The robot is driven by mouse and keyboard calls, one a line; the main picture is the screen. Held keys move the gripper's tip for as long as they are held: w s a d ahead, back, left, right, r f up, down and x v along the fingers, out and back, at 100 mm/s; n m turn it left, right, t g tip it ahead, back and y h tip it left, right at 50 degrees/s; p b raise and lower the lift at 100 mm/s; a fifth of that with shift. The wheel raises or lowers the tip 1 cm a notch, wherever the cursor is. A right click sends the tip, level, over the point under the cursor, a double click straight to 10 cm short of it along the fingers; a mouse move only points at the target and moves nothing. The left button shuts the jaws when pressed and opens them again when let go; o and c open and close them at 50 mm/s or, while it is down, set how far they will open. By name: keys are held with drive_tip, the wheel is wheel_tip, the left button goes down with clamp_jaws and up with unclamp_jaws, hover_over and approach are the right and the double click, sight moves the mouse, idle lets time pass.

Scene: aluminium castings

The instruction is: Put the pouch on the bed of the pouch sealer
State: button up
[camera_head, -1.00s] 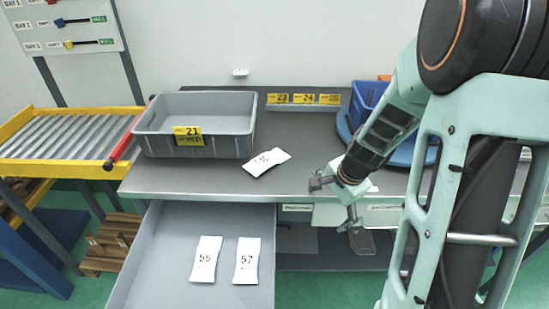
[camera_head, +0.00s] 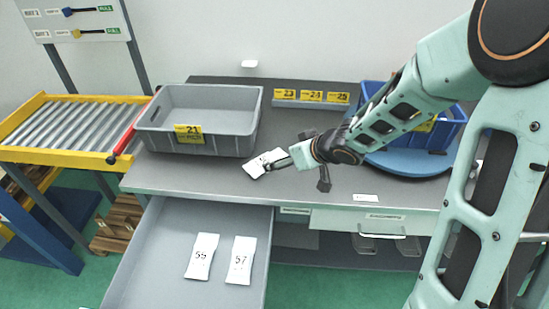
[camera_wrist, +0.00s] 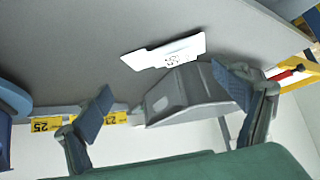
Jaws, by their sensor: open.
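A white numbered pouch (camera_head: 257,165) lies on the grey worktop, just right of the grey bin. It also shows in the wrist view (camera_wrist: 165,52), its number hard to read. Two more white pouches, marked 55 (camera_head: 202,257) and 57 (camera_head: 241,261), lie in the open drawer. My gripper (camera_head: 297,172) is over the worktop beside the loose pouch, one finger overlapping it in the head view. In the wrist view my gripper (camera_wrist: 165,100) has its fingers wide apart with nothing between them. I cannot pick out the pouch sealer in these views.
The grey bin (camera_head: 165,139) labelled 21 stands left on the worktop (camera_head: 225,180). A blue bin (camera_head: 447,133) stands on a round blue base (camera_head: 390,160) at right. The open drawer (camera_head: 165,225) juts out in front. A roller conveyor (camera_head: 65,125) is at far left.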

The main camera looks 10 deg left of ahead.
sight(261, 162)
drive_tip(key=shift+n+g+y, duration=0.3)
drive_tip(key=shift+n+y, duration=0.1)
drive_tip(key=shift+n, duration=0.3)
drive_tip(key=a+f, duration=0.1)
drive_tip(key=a+f+b, duration=0.1)
drive_tip(key=a, duration=0.1)
drive_tip(key=w+a+f+b, duration=0.1)
drive_tip(key=shift+a, duration=0.25)
drive_tip(key=shift+b+x, duration=1.55)
drive_tip(key=shift+x, duration=1.45)
drive_tip(key=shift+a+r, duration=0.1)
drive_tip(key=shift+r, duration=0.05)
drive_tip(key=c, duration=1.4)
drive_tip(key=shift+r, duration=0.15)
